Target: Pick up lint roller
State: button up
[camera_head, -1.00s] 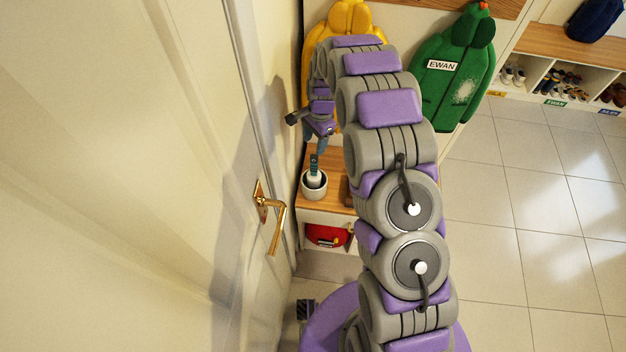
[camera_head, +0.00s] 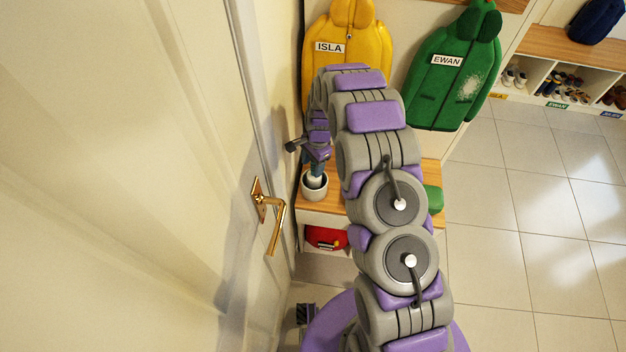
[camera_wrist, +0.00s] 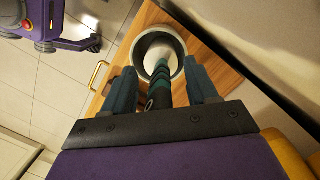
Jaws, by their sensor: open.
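The lint roller (camera_wrist: 161,85) stands in a round white pot (camera_wrist: 140,45), its teal and black handle pointing up toward my wrist camera and its pale roller end down inside the pot. My gripper (camera_wrist: 163,84) is open, with one finger on each side of the handle. I cannot tell whether either finger touches it. In the head view my gripper (camera_head: 316,166) is right above the pot (camera_head: 314,190), and it hides most of the handle. The pale roller part (camera_head: 315,181) shows at the pot's mouth.
The pot stands on a wooden bench top (camera_head: 328,211) close to the door with a brass handle (camera_head: 268,210). A red item (camera_head: 325,237) sits in the cubby below. Yellow (camera_head: 348,60) and green (camera_head: 452,70) jackets hang behind. The tiled floor at right is clear.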

jog(key=shift+d, duration=0.2)
jog(key=shift+d+r, duration=0.1)
jog(key=shift+d, duration=0.05)
jog(key=c, duration=0.3)
jog(key=shift+a, duration=0.3)
jog(key=c, duration=0.7)
jog(key=shift+d, duration=0.1)
grip_shut()
